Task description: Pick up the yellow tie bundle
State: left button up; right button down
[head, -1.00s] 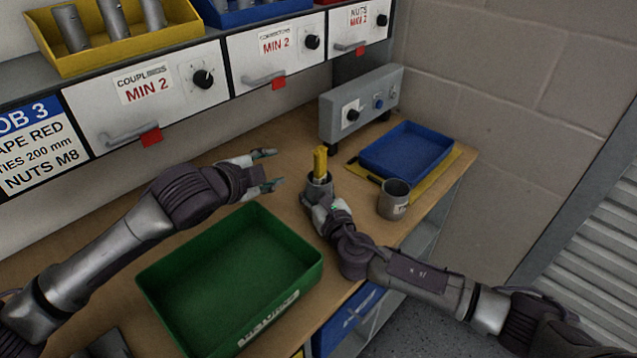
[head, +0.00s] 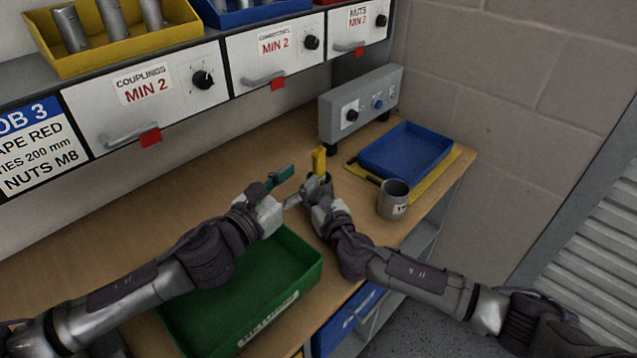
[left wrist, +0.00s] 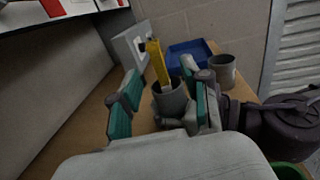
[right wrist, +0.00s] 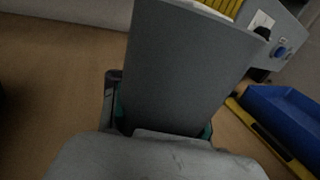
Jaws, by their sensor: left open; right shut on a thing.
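The yellow tie bundle (head: 319,160) stands upright in a grey cup on the bench; it also shows in the left wrist view (left wrist: 158,62) and at the top of the right wrist view (right wrist: 222,7). The grey cup (left wrist: 170,100) fills the middle of the right wrist view (right wrist: 185,65). My right gripper (head: 318,192) is shut on this cup from the front. My left gripper (head: 287,186) is open and empty, just left of the cup. In the left wrist view its teal-padded fingers (left wrist: 163,106) point toward the cup, with the bundle showing between them.
A green tray (head: 300,262) lies in front, below my left arm. A second grey cup (head: 393,200) stands to the right. A blue tray (head: 405,150) on a yellow mat and a grey control box (head: 360,103) stand behind. Drawers (head: 150,95) line the back.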

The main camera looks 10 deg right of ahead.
aim_at(315, 161)
pick_arm(q)
jog(key=x, duration=0.8)
jog(key=shift+w+a+r, duration=0.1)
jog(key=shift+w+a, duration=0.05)
jog(key=shift+a, duration=0.1)
grip_shut()
